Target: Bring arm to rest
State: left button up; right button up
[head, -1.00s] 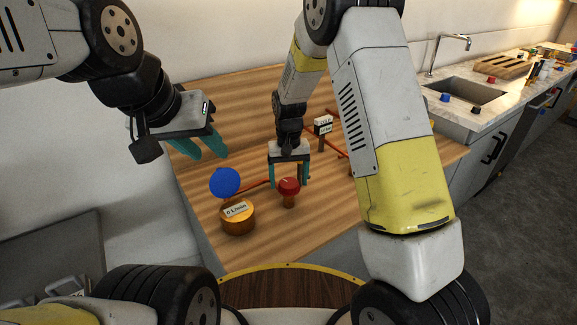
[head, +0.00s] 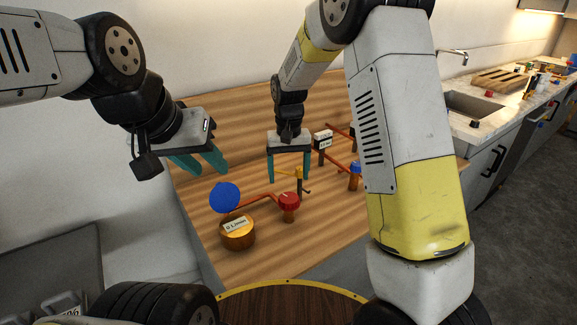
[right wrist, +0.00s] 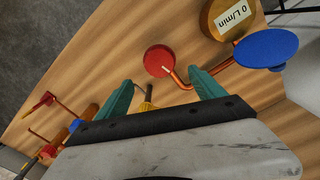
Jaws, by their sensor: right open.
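My right gripper (head: 289,180) hangs above the wooden worktop, fingers pointing down and apart, with nothing held between them. The red round knob (head: 289,199) stands just below and in front of it; the knob also shows in the right wrist view (right wrist: 159,61), ahead of the open fingers (right wrist: 160,91). My left gripper (head: 198,163) is at the left, over the worktop's left edge, with teal fingers angled down and right; it touches nothing I can see. Its fingers overlap in this view, so its opening is unclear.
A blue disc (head: 224,197) and a round wooden gauge reading 0 L/min (head: 238,235) stand left of the knob. A sink counter (head: 482,128) is at the right.

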jog(key=shift+r, duration=0.1)
jog(key=s+d+r+t+y, duration=0.1)
jog(key=s+d+r, duration=0.3)
jog(key=r, duration=0.3)
jog(key=s+d+r+t+y, duration=0.1)
jog(key=s+d+r, duration=0.3)
jog(key=s+r, duration=0.15)
jog(key=s+d+r+t, duration=0.2)
jog(key=s+d+r, duration=0.1)
jog(key=s, duration=0.4)
jog(key=s+d+r+m+t, duration=0.1)
jog(key=s+d+r+t, duration=0.1)
jog(key=s, duration=0.5)
jog(key=shift+s+d+r, duration=0.25)
jog(key=shift+d+r, duration=0.15)
jog(key=shift+r, duration=0.1)
dwell(0.9)
